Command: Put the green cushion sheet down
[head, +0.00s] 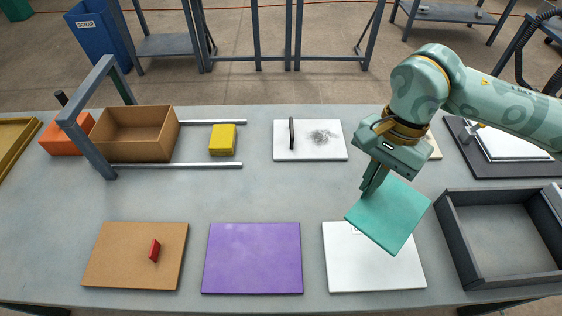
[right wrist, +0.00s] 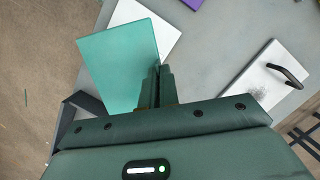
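The green cushion sheet (head: 388,214) is a flat teal square held tilted in the air in the head view, over the upper right part of a white board (head: 365,270). My right gripper (head: 373,182) is shut on the sheet's upper left edge. In the right wrist view the sheet (right wrist: 120,65) sticks out to the left of the closed fingers (right wrist: 159,75), with the white board (right wrist: 130,14) partly hidden behind it. My left gripper is in neither view.
A purple sheet (head: 253,258) and a brown board (head: 125,263) with a red piece lie left of the white board. A dark open tray (head: 462,245) stands to the right. A white plate with a black handle (head: 330,146) lies behind. The table's middle is clear.

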